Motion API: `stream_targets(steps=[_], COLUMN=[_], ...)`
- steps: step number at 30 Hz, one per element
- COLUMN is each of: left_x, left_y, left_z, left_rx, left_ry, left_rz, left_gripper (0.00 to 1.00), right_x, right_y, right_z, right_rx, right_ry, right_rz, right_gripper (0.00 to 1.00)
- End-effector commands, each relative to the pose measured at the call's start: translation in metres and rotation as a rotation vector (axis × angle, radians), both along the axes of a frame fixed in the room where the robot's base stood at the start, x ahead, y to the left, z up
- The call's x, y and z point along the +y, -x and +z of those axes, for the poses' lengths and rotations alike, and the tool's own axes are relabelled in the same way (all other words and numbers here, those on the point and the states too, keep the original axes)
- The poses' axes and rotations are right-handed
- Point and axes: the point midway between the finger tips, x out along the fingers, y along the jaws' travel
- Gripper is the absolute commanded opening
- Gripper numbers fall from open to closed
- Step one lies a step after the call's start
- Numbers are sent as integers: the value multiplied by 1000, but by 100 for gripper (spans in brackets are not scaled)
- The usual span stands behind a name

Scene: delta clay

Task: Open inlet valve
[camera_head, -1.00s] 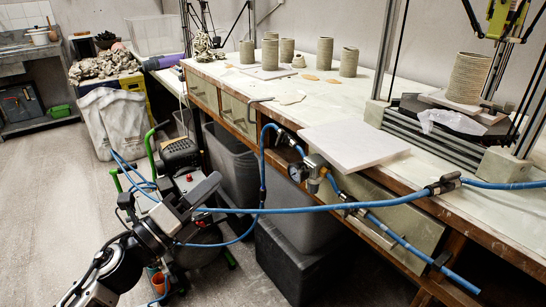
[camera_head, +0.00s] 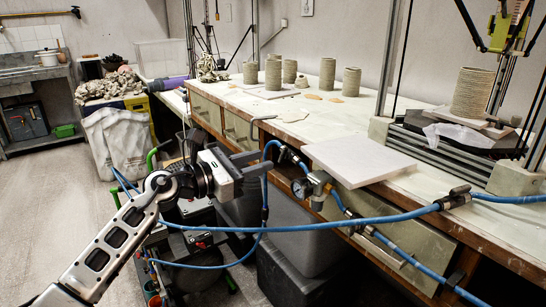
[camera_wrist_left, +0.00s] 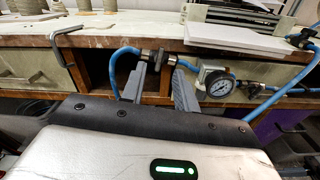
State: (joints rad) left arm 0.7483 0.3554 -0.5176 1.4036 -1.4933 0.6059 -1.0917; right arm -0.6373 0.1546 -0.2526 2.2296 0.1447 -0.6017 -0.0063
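A dark inline fitting (camera_head: 283,154), which looks like the inlet valve, sits on the blue hose at the table's front edge, left of the round pressure gauge (camera_head: 300,188). In the left wrist view the fitting (camera_wrist_left: 153,56) lies just beyond the fingertips, and the gauge (camera_wrist_left: 219,84) is to their right. Its handle position is too small to tell. My left gripper (camera_head: 262,162) is open and empty, close to the fitting; its two separated fingers (camera_wrist_left: 163,68) point at it in the wrist view. Contact is not clear. My right gripper is not in view.
A blue hose (camera_head: 330,225) runs across in front of the table. A white board (camera_head: 360,160) lies on the worktable near its edge. Clay cylinders (camera_head: 327,75) stand further back. Grey bins (camera_head: 300,250) sit below; floor at left is clear.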

Motion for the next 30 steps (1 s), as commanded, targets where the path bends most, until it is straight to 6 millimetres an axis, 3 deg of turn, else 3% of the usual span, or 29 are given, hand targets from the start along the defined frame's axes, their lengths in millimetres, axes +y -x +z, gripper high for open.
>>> stream_targets(steps=[3, 9, 20, 23, 30], left_x=[-19, -34, -37, -37, -37], left_y=[-13, -25, -27, -27, -27], left_z=[0, 0, 0, 0, 0], left_rx=[-1, -1, 0, 0, 2], left_ry=[1, 2, 0, 0, 2], left_rz=[-1, 1, 1, 1, 2], left_gripper=[30, 30, 30, 3, 0], right_x=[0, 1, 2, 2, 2], right_y=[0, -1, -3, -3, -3], right_z=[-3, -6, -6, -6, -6], right_rx=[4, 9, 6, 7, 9], right_ry=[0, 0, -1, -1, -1], right_rz=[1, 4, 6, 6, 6], right_gripper=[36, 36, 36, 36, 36])
